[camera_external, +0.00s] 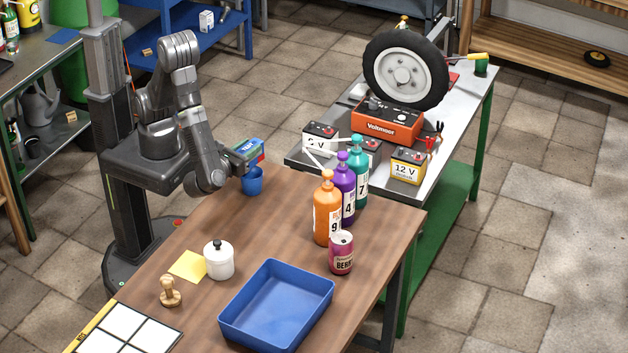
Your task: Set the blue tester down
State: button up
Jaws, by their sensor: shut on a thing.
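The blue tester (250,147) is a small blue block with a red and a green patch. My gripper (240,162) is shut on it and holds it at the far left end of the wooden table (285,215). Part of the tester is hidden behind the gripper. A blue cup (252,184) is on the table just below the gripper and tester in the picture. I cannot tell whether the tester touches anything beneath it.
An orange bottle (325,222), a purple bottle (344,192) and a teal bottle (358,178) stand to the right. A can (341,255), blue tray (276,306), white jar (218,262), yellow note (187,266) and stamp (169,293) are nearer. The table's middle is clear.

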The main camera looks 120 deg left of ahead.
jog(key=w+d+m+t+h+b, duration=0.4)
jog(key=w+d+m+t+h, duration=0.8)
jog(key=d, duration=0.5)
jog(key=shift+t+y, duration=0.5)
jog(key=shift+t, duration=0.2)
jog(key=f, duration=0.3)
jog(key=w+f, duration=0.1)
jog(key=f, duration=0.4)
jog(key=shift+w+a+f, duration=0.15)
jog(key=shift+f, duration=0.2)
jog(key=shift+n+b, duration=0.3)
jog(key=o, duration=1.1)
